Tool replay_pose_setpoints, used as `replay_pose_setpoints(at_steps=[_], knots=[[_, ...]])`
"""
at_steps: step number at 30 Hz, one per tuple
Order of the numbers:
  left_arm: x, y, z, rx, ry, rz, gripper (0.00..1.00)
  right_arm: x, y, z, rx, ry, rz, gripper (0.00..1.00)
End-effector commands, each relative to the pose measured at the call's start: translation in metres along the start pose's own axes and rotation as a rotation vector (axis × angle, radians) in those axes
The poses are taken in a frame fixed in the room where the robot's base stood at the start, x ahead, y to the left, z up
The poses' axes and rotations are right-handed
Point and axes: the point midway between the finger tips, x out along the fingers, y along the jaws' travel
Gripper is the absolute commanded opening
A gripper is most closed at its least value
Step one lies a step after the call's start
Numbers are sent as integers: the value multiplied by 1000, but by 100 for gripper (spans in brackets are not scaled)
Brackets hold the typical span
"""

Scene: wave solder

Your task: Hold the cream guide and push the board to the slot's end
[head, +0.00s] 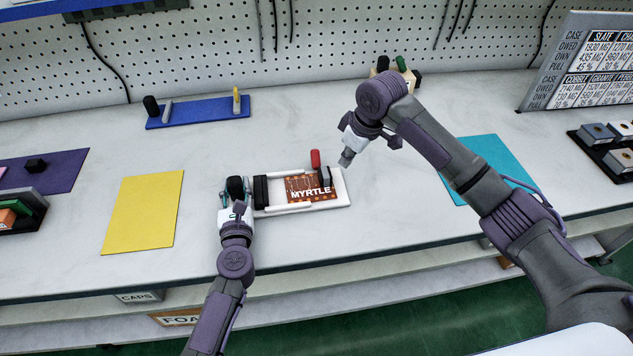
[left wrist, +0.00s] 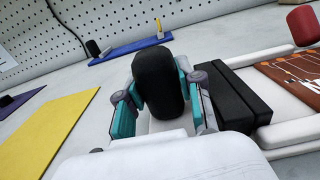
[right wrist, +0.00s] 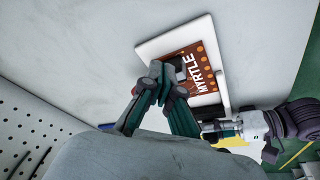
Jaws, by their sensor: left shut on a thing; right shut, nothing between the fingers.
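The cream guide (head: 337,200) lies on the bench with two rails along its slot. The brown-orange board (head: 298,184), marked MYRTLE, lies flat between the rails, with a black block (head: 260,193) to its left. My left gripper (left wrist: 160,100) is shut on the black handle (left wrist: 158,75) at the guide's left end. My right gripper (head: 345,160) is shut and empty near the guide's right end; in the right wrist view its fingertips partly cover the board (right wrist: 203,68).
A yellow mat (head: 143,212) lies left of the guide and a cyan mat (head: 490,165) lies right, partly behind my right arm. A blue rack (head: 198,112) and a small block with knobs (head: 412,77) stand at the back. Bare bench surrounds the guide.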

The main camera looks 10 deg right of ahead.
Motion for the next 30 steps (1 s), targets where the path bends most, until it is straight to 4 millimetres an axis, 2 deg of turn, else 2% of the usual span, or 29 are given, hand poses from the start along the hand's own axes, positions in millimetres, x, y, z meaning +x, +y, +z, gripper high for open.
replay_pose_setpoints(at_steps=[6, 12, 18, 30], knots=[[-1, 1, -2, 1, 4, 1, 0, 31, -1, 10, 2, -1, -1, 0], [-1, 1, -2, 1, 4, 1, 0, 50, -1, 15, 1, 1, 1, 0], [-1, 1, -2, 1, 4, 1, 0, 57, -2, 17, 0, 1, 1, 0], [-1, 1, -2, 1, 4, 1, 0, 58, -2, 17, 0, 2, 1, 0]])
